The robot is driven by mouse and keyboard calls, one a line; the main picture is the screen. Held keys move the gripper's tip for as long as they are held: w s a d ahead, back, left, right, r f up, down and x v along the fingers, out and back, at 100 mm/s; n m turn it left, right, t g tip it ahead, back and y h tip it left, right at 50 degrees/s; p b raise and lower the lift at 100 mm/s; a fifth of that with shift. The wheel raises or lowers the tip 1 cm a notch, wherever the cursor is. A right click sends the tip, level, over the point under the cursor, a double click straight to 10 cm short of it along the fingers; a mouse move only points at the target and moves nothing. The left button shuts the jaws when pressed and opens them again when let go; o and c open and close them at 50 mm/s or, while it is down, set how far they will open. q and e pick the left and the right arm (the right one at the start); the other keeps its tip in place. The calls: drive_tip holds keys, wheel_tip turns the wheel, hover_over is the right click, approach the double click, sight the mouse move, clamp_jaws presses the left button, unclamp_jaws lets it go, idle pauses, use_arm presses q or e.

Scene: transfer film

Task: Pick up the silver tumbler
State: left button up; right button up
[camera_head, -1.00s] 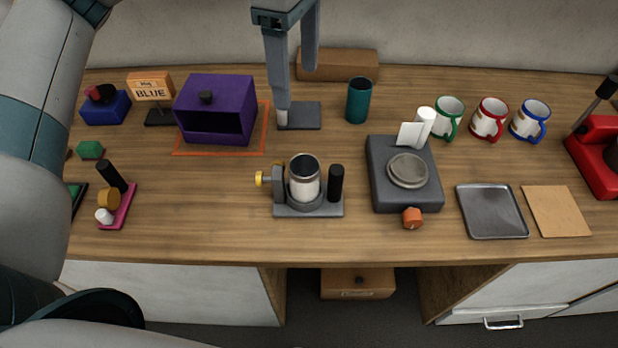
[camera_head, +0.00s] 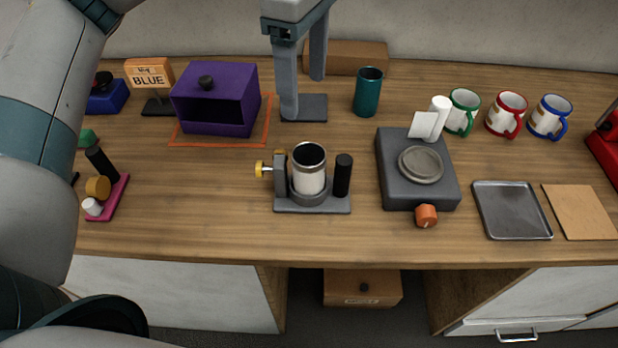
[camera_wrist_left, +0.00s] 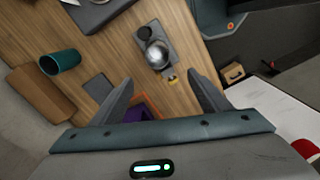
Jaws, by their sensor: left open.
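The silver tumbler (camera_head: 309,178) stands upright in a grey holder (camera_head: 312,207) near the middle of the counter, its open rim facing up. In the left wrist view the tumbler (camera_wrist_left: 157,52) shows ahead of the jaws, beside a black cylinder (camera_wrist_left: 146,33). My left gripper (camera_head: 303,98) is open and empty, its fingers pointing down behind the tumbler, over a small grey pad (camera_head: 313,114). It is apart from the tumbler. In the left wrist view the spread fingers (camera_wrist_left: 160,78) hold nothing. My right gripper is not in view.
A yellow knob (camera_head: 260,169) sticks out left of the holder; a black cylinder (camera_head: 343,176) stands at its right. A purple box (camera_head: 240,88), teal cup (camera_head: 368,92) and grey scale-like device (camera_head: 395,180) stand around. The counter's front strip is clear.

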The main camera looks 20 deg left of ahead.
use_arm(q)
drive_tip(key=shift+f, duration=0.1)
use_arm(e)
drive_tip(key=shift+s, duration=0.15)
use_arm(q)
drive_tip(key=p, duration=0.3)
hover_over(309, 174)
drive_tip(key=w+a, duration=0.2)
wheel_tip(309, 174, down, 6)
wheel_tip(309, 174, down, 6)
drive_tip(key=p, duration=0.1)
drive_tip(key=shift+w+d+p, duration=0.2)
drive_tip(key=shift+w+p, duration=0.05)
drive_tip(key=shift+p, duration=0.05)
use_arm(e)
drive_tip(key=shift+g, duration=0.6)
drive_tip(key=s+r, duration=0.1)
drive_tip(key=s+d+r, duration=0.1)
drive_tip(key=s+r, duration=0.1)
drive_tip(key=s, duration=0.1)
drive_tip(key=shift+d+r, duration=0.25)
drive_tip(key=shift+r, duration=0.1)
